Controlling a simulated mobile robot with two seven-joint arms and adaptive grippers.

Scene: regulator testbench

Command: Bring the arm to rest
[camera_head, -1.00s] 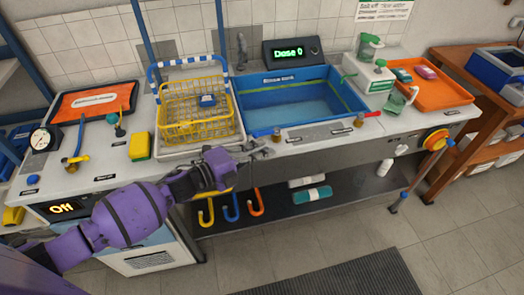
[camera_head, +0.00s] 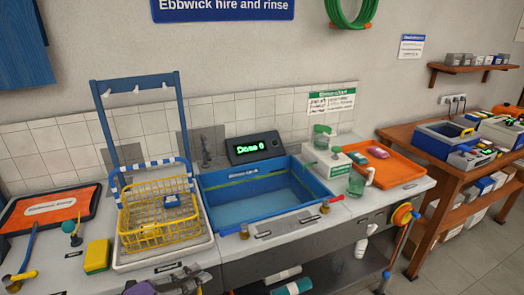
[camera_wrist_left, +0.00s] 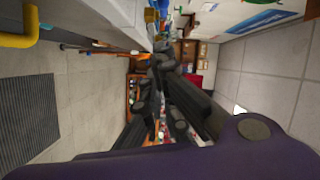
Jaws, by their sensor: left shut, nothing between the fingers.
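My left gripper (camera_head: 198,281) shows at the bottom edge of the head view, in front of the bench's front edge and below the yellow wire basket. Most of my purple left arm is cut off there. In the left wrist view the dark fingers of the left gripper (camera_wrist_left: 163,58) are shut with nothing held. They point along the bench front, and the open room shows beyond them. My right gripper is in neither view.
The yellow wire basket (camera_head: 158,218) stands on a white tray, left of the blue sink (camera_head: 265,200). A yellow sponge (camera_head: 97,256) lies left of it. An orange tray (camera_head: 385,168) is at the right. Floor (camera_wrist_left: 38,125) beside the bench is clear.

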